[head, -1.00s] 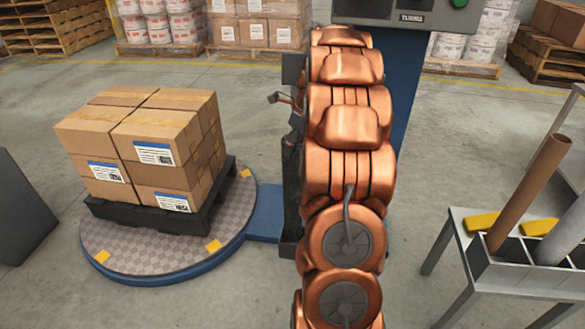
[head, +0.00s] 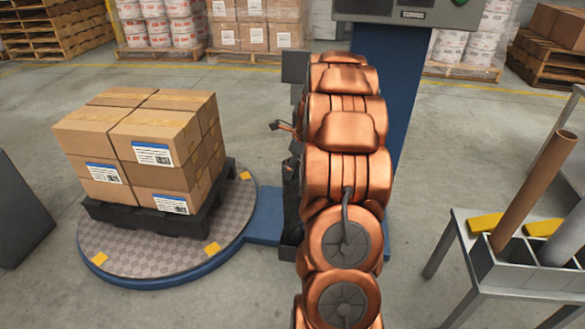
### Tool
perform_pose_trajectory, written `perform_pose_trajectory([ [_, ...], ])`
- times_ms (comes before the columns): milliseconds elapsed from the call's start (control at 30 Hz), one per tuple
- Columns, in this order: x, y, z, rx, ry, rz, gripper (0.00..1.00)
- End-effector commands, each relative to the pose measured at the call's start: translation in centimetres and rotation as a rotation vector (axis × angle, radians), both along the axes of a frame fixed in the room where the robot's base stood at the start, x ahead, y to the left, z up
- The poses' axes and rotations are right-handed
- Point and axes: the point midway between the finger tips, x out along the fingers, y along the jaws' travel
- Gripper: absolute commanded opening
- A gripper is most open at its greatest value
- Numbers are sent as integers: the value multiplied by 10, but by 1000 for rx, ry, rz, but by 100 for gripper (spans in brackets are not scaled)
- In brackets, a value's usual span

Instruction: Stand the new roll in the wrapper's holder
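The wrapper has a blue mast (head: 405,80) and a turntable (head: 130,262). A dark carriage part (head: 294,66) shows left of my arm; the rest of the holder is hidden behind my arm. A small dark and copper part (head: 281,125), seemingly the tip of my gripper, sticks out left of my copper arm, in front of the wrapper. Its fingers and anything in them are hidden. A brown tube (head: 535,190) leans in a grey rack on the right. A pale grey roll (head: 568,238) leans beside it, cut off by the picture edge.
Stacked cartons (head: 150,145) stand on a black pallet (head: 150,218) on the turntable. A dark cabinet (head: 18,215) is at the left edge. The floor between wrapper and table is clear.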

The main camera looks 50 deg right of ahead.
Motion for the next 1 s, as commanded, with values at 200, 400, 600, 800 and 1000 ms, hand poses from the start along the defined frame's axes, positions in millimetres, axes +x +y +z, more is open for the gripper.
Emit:
perform_pose_trajectory([
  [200,1,0,2,-2,-3,0,0],
  [400,0,-1,-1,-3,-2,0,74],
  [600,0,0,-2,-1,0,1,94],
  [800,0,0,-2,-1,0,0,94],
  [1000,0,0,-2,-1,0,0,94],
])
